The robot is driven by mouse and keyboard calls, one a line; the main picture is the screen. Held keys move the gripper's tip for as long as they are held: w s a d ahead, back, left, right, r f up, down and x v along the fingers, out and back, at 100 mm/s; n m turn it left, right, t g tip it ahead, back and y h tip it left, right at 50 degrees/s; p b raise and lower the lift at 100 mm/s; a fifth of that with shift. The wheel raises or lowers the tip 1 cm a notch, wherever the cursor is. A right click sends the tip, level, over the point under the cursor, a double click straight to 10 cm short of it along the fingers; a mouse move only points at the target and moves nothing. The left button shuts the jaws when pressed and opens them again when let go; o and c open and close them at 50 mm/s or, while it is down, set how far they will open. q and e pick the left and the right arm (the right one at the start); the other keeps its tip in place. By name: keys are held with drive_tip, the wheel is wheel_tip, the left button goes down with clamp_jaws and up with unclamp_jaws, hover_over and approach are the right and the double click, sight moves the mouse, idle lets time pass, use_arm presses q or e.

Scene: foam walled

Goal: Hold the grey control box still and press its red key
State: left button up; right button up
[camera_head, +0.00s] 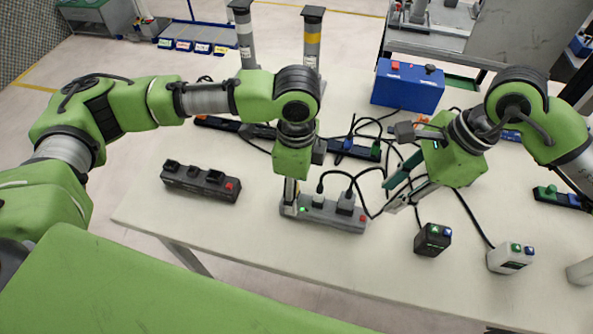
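My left gripper (290,205) points down at the left end of a grey power strip (325,215). The strip has a green light, two plugs and a red switch. I see the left fingers edge-on and cannot tell whether they are apart or touch the strip.
A white box (510,257) with coloured keys stands to the right. A dark strip (200,182) with a red switch lies to the left. A blue box (408,86) stands at the back. Black cables cross the middle. The front-left tabletop (170,215) is clear.

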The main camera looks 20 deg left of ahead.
use_arm(q)
drive_tip(key=shift+f, duration=1.85)
drive_tip(key=c, duration=1.4)
drive_tip(key=shift+o, duration=0.2)
use_arm(e)
clamp_jaws()
